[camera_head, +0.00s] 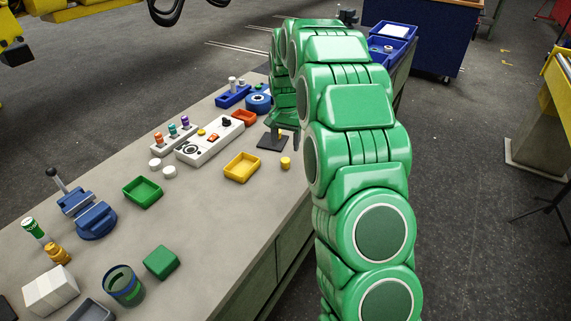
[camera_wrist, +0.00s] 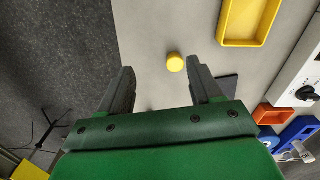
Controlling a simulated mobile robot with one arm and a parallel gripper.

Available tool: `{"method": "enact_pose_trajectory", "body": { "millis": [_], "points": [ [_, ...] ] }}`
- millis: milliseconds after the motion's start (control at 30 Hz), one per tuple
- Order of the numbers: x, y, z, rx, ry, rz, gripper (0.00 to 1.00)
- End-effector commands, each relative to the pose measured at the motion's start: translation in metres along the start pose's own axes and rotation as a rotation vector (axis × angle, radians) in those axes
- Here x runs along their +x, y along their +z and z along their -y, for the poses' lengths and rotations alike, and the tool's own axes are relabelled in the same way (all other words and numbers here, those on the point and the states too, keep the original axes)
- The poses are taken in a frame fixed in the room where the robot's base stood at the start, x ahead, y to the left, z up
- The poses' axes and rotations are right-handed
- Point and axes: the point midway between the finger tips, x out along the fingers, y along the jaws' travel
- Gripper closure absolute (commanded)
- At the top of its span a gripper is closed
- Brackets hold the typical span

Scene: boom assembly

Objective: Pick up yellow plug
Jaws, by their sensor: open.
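The yellow plug (camera_head: 285,162) is a small round cylinder upright on the grey bench, near its right edge. In the wrist view the yellow plug (camera_wrist: 175,62) shows as a round top at about the level of my fingertips, closer to the right finger. My gripper (camera_wrist: 160,68) is open with nothing held between its dark fingers. In the head view my gripper (camera_head: 287,134) hangs above the bench, just beyond the plug. I cannot tell its exact height over the bench.
A yellow tray (camera_head: 242,167) stands left of the plug. A dark plate (camera_head: 270,144) lies beyond it, partly hidden by my gripper. An orange tray (camera_head: 244,117) and a white control box (camera_head: 209,139) stand farther left. Bare bench lies in front of the plug.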

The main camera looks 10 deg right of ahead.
Motion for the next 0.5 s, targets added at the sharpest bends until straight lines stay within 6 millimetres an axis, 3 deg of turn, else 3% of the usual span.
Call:
{"method": "enact_pose_trajectory", "body": {
  "millis": [300, 500],
  "points": [
    [0.043, -0.046, 0.017, 0.076, -0.004, -0.016, 0.36],
    [0.052, -0.055, 0.02, 0.093, -0.006, -0.022, 0.36]
  ]
}}
